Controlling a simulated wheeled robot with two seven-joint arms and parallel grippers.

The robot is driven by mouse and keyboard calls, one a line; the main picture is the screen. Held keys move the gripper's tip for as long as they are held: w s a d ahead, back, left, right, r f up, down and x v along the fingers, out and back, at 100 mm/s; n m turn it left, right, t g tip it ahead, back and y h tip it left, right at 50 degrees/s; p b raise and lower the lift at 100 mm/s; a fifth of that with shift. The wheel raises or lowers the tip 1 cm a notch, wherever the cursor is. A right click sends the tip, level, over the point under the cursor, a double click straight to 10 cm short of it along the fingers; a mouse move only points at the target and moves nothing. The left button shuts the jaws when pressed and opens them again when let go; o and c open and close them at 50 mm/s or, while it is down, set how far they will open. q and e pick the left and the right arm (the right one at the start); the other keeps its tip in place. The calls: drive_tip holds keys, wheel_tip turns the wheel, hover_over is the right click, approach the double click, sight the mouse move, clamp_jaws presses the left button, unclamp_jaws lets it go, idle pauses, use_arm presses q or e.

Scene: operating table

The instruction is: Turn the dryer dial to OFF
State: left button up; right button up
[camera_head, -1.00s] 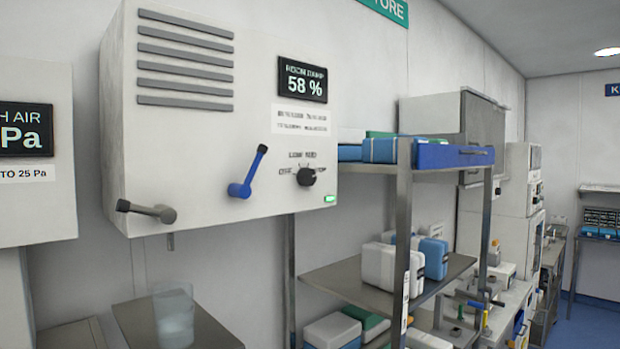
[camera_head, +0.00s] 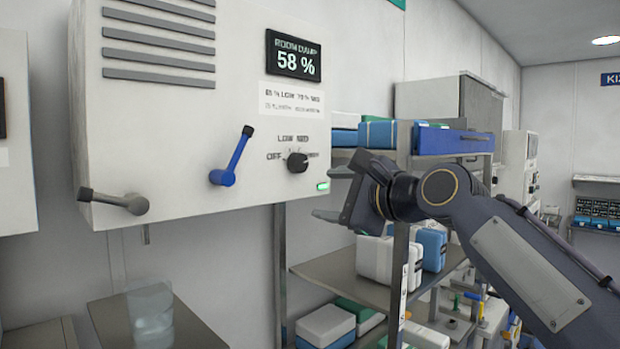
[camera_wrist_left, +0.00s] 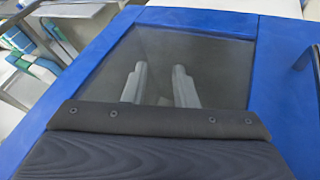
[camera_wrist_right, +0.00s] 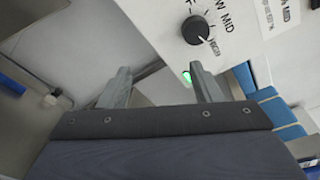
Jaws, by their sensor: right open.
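The dryer dial (camera_head: 297,162) is a round black knob low on the front of a white wall unit (camera_head: 160,120). OFF is printed at its left, LOW and MID above, and a partly hidden label at its right. In the right wrist view the dial (camera_wrist_right: 196,29) has a white mark that seems to point toward that right-hand label. My right gripper (camera_head: 326,194) is open and empty, to the right of and slightly below the dial, apart from it. My left gripper (camera_wrist_left: 160,68) shows only in its wrist view, its fingers apart with nothing between them, over a blue-framed dark panel.
A blue lever (camera_head: 231,157) and a grey lever (camera_head: 115,201) stick out left of the dial. A green light (camera_head: 322,186) is below right. A metal shelf rack (camera_head: 340,277) with boxes stands close behind my right arm. A clear container (camera_head: 151,312) stands lower left.

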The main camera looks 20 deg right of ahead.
sight(302, 164)
drive_tip(key=w+r, duration=0.1)
drive_tip(key=w, duration=0.1)
drive_tip(key=w+r+m+p, duration=0.1)
drive_tip(key=w+r, duration=0.1)
drive_tip(key=w+r+m+t+p, duration=0.1)
drive_tip(key=w, duration=0.2)
drive_tip(key=shift+w+r, duration=0.1)
drive_tip(key=shift+r, duration=0.15)
drive_tip(key=shift+w+a+f, duration=0.1)
drive_tip(key=shift+w+a, duration=0.2)
drive_tip(key=shift+w, duration=0.35)
use_arm(q)
drive_tip(key=shift+s+d+r, duration=0.1)
drive_tip(key=shift+d+r, duration=0.05)
drive_tip(key=shift+r, duration=0.5)
drive_tip(key=shift+s+d+r, duration=0.1)
drive_tip(key=shift+r, duration=0.5)
use_arm(e)
drive_tip(key=c, duration=1)
